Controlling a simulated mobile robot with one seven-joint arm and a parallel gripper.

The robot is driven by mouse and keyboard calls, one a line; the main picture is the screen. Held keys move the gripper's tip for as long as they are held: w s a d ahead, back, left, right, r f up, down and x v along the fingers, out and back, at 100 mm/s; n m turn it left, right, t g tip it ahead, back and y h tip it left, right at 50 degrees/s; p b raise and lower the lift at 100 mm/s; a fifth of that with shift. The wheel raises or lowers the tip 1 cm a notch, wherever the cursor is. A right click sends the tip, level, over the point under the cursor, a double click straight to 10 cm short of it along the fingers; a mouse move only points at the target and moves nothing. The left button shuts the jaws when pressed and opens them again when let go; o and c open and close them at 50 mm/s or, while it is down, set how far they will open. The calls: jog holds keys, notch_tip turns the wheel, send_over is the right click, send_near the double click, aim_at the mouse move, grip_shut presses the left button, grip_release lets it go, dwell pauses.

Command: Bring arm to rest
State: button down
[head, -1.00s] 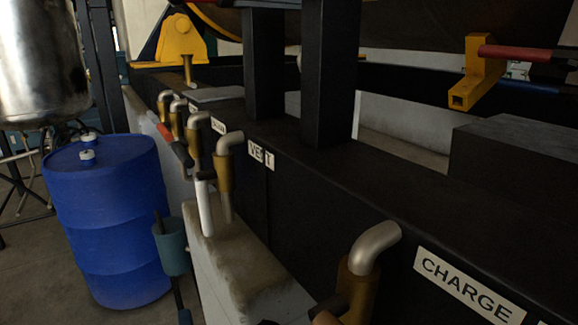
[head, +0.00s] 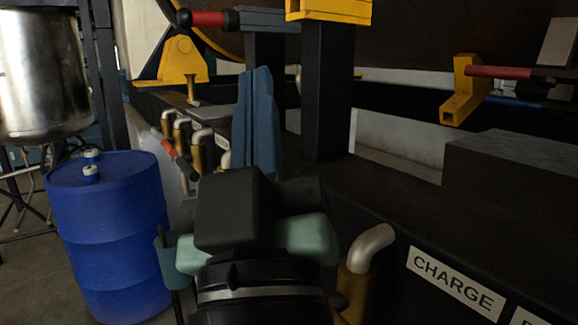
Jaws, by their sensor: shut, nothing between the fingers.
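My gripper (head: 258,75) stands in the middle of the head view, in front of the dark piping bench. Its blue-grey fingers point up and lie together, shut with nothing between them. Its black wrist body and pale teal parts are below the fingers, at the lower middle. They hide part of the bench and the VENT label.
A blue drum (head: 108,230) stands at left below a shiny metal vessel (head: 38,75). Bent pipes (head: 200,150) line the bench, with another pipe (head: 368,250) beside the CHARGE label (head: 455,283). Yellow brackets with red-handled levers are at top (head: 330,10) and right (head: 463,90).

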jog(key=s+d+r+m+t+h+p, duration=0.1)
jog(key=r+m+p, duration=0.1)
jog(key=r+p, duration=0.6)
jog(key=s+d+r+m+h+p, duration=0.1)
jog(key=s+r+m+p, duration=0.1)
jog(key=r+p, duration=0.6)
notch_tip(320, 180, up, 6)
jog(key=shift+s+d+r+m+t+p, duration=0.15)
jog(key=shift+s+r+m+t+p, duration=0.1)
jog(key=shift+m+t+p, duration=0.2)
